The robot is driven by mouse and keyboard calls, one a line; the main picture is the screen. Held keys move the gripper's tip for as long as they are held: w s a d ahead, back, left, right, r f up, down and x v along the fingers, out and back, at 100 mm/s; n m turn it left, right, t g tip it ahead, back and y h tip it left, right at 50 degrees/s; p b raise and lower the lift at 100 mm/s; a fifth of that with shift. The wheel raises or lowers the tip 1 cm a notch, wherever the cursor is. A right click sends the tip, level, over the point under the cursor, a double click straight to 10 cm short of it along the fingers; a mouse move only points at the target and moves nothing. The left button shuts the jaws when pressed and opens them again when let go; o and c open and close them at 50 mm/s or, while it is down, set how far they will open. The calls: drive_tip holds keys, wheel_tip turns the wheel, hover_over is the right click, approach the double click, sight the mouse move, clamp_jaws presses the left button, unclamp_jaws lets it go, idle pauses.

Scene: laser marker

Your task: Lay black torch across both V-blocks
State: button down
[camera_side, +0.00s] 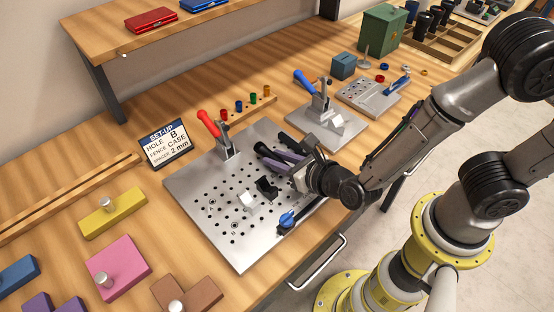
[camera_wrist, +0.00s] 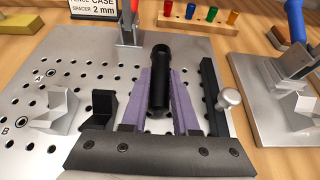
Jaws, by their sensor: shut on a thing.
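The black torch (camera_wrist: 160,85) lies lengthwise between the two purple fingers of my gripper (camera_wrist: 158,92), which is shut on it. Its wider black head reaches past the fingertips. In the side view the torch (camera_side: 265,151) and my gripper (camera_side: 283,158) are over the right part of the perforated plate; I cannot tell whether the torch touches it. A silver V-notched block (camera_wrist: 54,114) stands on the plate, left of my gripper; it also shows in the side view (camera_side: 247,200). A black notched block (camera_wrist: 104,106) stands between it and the left finger.
The perforated plate (camera_side: 200,180) carries a red-handled clamp (camera_side: 210,124) at its back and a blue knob (camera_side: 287,218) at the front. A black bar (camera_wrist: 213,95) stands right of my gripper. A second plate (camera_side: 318,130) bears a blue-handled clamp (camera_side: 304,82) and a silver block (camera_side: 334,123).

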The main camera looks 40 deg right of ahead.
drive_tip(key=shift+f, duration=0.2)
drive_tip(key=shift+f, duration=0.15)
drive_tip(key=c, duration=0.7)
unclamp_jaws()
drive_tip(key=shift+s+r, duration=0.15)
drive_tip(key=shift+r, duration=0.1)
drive_tip(key=shift+v, duration=3.6)
